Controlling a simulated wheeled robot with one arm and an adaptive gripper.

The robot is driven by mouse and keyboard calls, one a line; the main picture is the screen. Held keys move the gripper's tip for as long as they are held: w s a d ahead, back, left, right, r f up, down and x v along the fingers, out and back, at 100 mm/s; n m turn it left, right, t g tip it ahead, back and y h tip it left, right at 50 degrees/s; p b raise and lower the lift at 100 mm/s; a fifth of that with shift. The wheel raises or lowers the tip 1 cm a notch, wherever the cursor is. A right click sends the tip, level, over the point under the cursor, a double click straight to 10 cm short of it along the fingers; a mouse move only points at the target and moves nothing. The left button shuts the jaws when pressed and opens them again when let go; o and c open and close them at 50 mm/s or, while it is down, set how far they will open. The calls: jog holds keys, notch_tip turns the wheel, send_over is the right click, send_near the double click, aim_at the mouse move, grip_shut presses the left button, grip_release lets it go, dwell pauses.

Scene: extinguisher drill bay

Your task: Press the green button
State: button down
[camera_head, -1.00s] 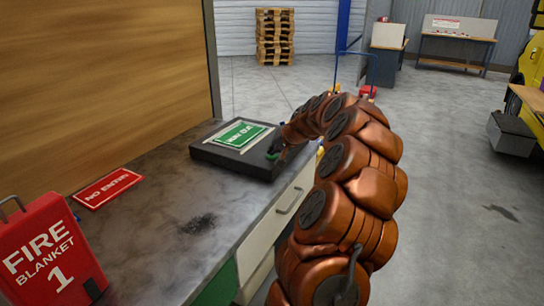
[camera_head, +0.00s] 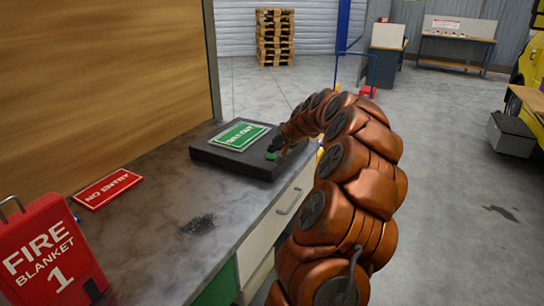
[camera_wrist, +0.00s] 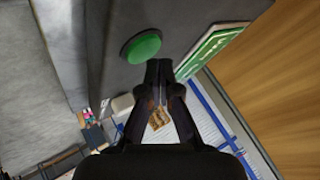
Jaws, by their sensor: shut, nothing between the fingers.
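The green button (camera_wrist: 142,46) is a round domed disc on a dark box (camera_head: 228,162) that lies on the workbench. In the head view the green button (camera_head: 271,156) shows as a small green patch at the box's right front, partly hidden by my gripper. My gripper (camera_head: 277,146) is shut and empty, just above the button. In the wrist view my gripper (camera_wrist: 159,68) has its fingertips together beside the button's lower right edge. I cannot tell whether they touch it.
A green and white sign (camera_head: 241,135) lies on the box behind the button. A wooden panel (camera_head: 95,80) rises at the left.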

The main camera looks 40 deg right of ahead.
aim_at(273, 157)
jog(key=shift+r+p, duration=1)
jog(key=shift+r, duration=2.05)
jog(key=shift+a, duration=0.1)
jog(key=a+r+n+g+y+p, duration=0.1)
jog(key=a+n, duration=0.1)
jog(key=a, duration=0.7)
jog(key=a+r+n+g+y+p, duration=0.1)
jog(key=a+r+n+y, duration=0.1)
jog(key=a, duration=0.7)
jog(key=s+a+n+g+y+p, duration=0.15)
jog(key=s+a, duration=0.25)
jog(key=a, duration=0.5)
jog(key=s+a+n+g+h, duration=0.15)
jog(key=s+a, duration=0.25)
jog(key=a, duration=0.4)
jog(key=s+a+f+n+g+p, duration=0.25)
jog(key=s+a, duration=0.55)
jog(key=s, duration=0.5)
jog(key=s+f+n+g+h+p, duration=0.1)
jog(key=s+f+g, duration=0.1)
jog(key=s, duration=1.5)
jog(key=shift+a+f+g+h+p, duration=0.3)
jog(key=shift+a+g+h, duration=0.1)
jog(key=shift+g, duration=0.35)
